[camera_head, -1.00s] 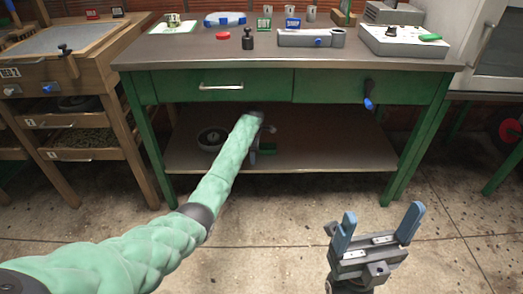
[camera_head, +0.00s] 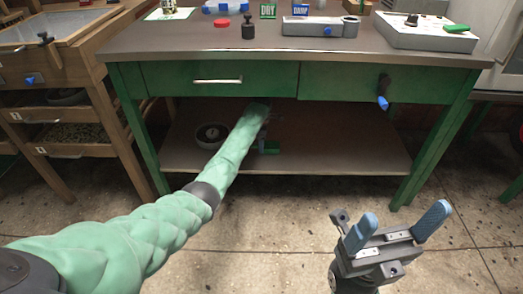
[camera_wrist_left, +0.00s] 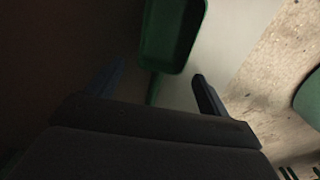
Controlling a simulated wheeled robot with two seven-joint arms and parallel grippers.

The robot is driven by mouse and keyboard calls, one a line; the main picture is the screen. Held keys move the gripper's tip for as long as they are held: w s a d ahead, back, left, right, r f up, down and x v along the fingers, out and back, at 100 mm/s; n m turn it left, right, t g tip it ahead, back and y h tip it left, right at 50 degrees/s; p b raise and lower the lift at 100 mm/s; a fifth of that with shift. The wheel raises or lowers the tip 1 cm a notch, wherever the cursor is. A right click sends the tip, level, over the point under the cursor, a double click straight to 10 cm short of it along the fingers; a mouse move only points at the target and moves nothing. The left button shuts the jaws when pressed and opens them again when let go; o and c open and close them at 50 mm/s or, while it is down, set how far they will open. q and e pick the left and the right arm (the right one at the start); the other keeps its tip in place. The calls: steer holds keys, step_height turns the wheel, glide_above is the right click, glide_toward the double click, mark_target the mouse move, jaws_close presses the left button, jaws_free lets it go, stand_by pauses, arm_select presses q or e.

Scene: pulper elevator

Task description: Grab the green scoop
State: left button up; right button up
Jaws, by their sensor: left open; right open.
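The green scoop (camera_wrist_left: 172,38) lies on the lower shelf in the left wrist view, its tray ahead of my left gripper (camera_wrist_left: 158,72). Its thin handle points back between the two spread fingers, with a gap on both sides. In the head view, a small green part (camera_head: 269,147), likely the scoop, shows on the shelf just past the end of my left arm. The arm hides most of the left gripper there. My right gripper (camera_head: 404,216) is open and empty, above the floor in front of the table.
The green table's top and drawer front (camera_head: 215,82) overhang the lower shelf (camera_head: 345,155). A dark round object (camera_head: 211,135) sits on the shelf left of my arm. A wooden rack (camera_head: 75,115) stands to the left. The shelf's right side is clear.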

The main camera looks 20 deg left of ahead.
arm_select(q)
step_height(320, 180, down, 3)
steer(key=shift+f+b, duration=0.1)
steer(key=shift+b, duration=0.3)
steer(key=c, duration=1.1)
steer(key=shift+o, duration=0.2)
